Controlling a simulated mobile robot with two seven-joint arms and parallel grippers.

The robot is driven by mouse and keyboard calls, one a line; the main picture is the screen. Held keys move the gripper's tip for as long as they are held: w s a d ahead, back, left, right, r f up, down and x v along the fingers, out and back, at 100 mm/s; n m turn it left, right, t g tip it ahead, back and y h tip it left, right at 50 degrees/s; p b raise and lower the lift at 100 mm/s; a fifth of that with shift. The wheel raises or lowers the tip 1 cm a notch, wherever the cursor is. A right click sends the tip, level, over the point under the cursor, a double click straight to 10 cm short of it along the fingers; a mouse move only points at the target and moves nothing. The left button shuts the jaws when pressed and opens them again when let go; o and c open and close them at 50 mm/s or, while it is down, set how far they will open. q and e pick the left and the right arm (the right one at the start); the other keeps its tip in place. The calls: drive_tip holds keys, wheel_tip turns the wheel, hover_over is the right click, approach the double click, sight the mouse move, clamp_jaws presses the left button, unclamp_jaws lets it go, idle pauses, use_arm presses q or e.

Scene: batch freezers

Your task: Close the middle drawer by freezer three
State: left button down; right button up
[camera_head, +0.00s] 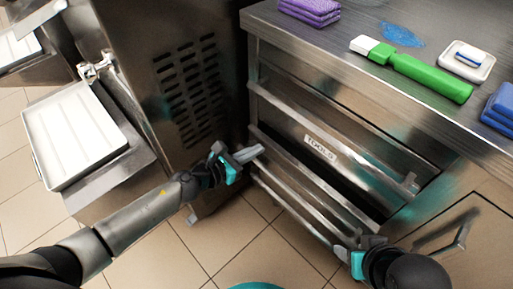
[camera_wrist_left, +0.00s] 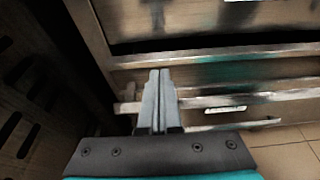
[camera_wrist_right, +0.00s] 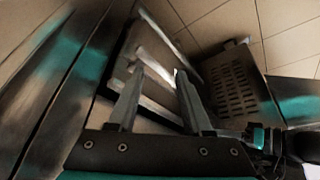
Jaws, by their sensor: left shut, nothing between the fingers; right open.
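The steel cabinet's drawer stack (camera_head: 285,80) stands right of the freezer. A panel labelled TOOLS (camera_head: 320,148) sits under an upper handle bar (camera_head: 330,127). Below it a dark gap shows behind a lower drawer front (camera_head: 300,178), which stands pulled out. My left gripper (camera_head: 257,153) is shut and empty at the left end of that front; its fingertips (camera_wrist_left: 158,76) overlap the metal rails in the left wrist view, contact unclear. My right gripper (camera_head: 346,250) is open at the front's right end; its fingers (camera_wrist_right: 155,88) spread over the drawer bars, nothing visibly gripped.
A vented freezer (camera_head: 185,75) stands close left of the drawers. A white tray (camera_head: 70,135) rests on its shelf. The worktop (camera_head: 350,85) holds a green-handled tool (camera_head: 430,76), purple cloths (camera_head: 310,10) and a white dish (camera_head: 468,72). Tiled floor (camera_head: 235,245) is clear between my arms.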

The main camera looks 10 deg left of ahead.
sight(269, 139)
use_arm(q)
drive_tip(key=shift+w+d, duration=0.25)
drive_tip(key=shift+w, duration=0.1)
use_arm(e)
drive_tip(key=shift+w+r, duration=0.1)
drive_tip(key=shift+w, duration=0.05)
drive_tip(key=shift+w+d, duration=0.1)
drive_tip(key=shift+w, duration=0.05)
use_arm(q)
drive_tip(key=shift+w+d, duration=0.1)
drive_tip(key=shift+w, duration=0.05)
drive_tip(key=w+d, duration=0.2)
drive_tip(key=w, duration=0.1)
drive_tip(key=shift+w+d, duration=0.4)
drive_tip(key=shift+r, duration=0.15)
use_arm(e)
drive_tip(key=shift+s, duration=0.2)
drive_tip(key=shift+s, duration=0.1)
drive_tip(key=shift+a, duration=0.2)
